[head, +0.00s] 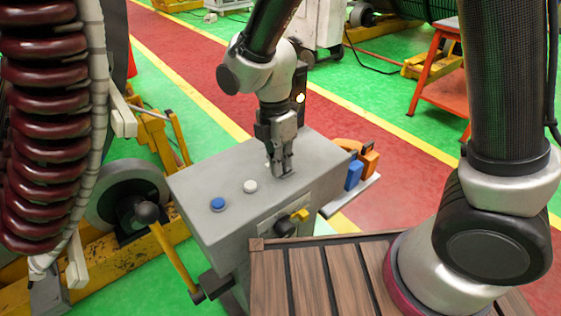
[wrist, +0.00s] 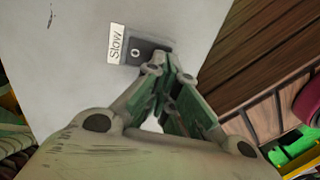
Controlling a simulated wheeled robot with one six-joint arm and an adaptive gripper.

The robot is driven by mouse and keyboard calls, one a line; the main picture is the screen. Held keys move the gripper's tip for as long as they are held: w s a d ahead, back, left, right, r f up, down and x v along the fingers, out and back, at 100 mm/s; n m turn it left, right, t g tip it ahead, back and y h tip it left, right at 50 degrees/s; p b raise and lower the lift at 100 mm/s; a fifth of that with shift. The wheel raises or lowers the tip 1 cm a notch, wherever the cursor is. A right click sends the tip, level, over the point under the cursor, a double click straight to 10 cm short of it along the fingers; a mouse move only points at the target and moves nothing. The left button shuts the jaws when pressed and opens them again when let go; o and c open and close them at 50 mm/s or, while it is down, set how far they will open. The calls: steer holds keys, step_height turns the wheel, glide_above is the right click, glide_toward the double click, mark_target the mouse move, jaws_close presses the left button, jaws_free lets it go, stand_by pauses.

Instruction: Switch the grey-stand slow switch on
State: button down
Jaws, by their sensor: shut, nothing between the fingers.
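The grey stand (head: 225,185) is in the middle of the head view, with a blue button (head: 217,203) and a white button (head: 250,186) on its top. In the wrist view the slow switch (wrist: 140,52) is a dark rocker with a round mark, beside a white "Slow" label (wrist: 116,43). My gripper (head: 281,172) points down over the right part of the stand's top. Its fingertips (wrist: 170,62) are shut and empty at the right edge of the switch and cover part of it. I cannot tell whether they touch it.
A yellow lever with a black knob (head: 147,212) stands left of the stand. A black knob (head: 284,227) and a yellow handle (head: 300,215) stick out of its front. Blue (head: 354,175) and orange (head: 370,160) items sit on a side shelf. Wooden slats (head: 320,278) lie in front.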

steer(key=shift+s+f, duration=0.15)
steer(key=shift+f, duration=0.1)
steer(key=shift+w+a+r, duration=0.25)
steer(key=shift+w+a, duration=0.15)
steer(key=shift+w, duration=0.3)
steer(key=shift+r, duration=0.15)
step_height(320, 180, up, 14)
steer(key=s+d, duration=0.1)
steer(key=shift+s+f, duration=0.2)
steer(key=shift+s, duration=0.15)
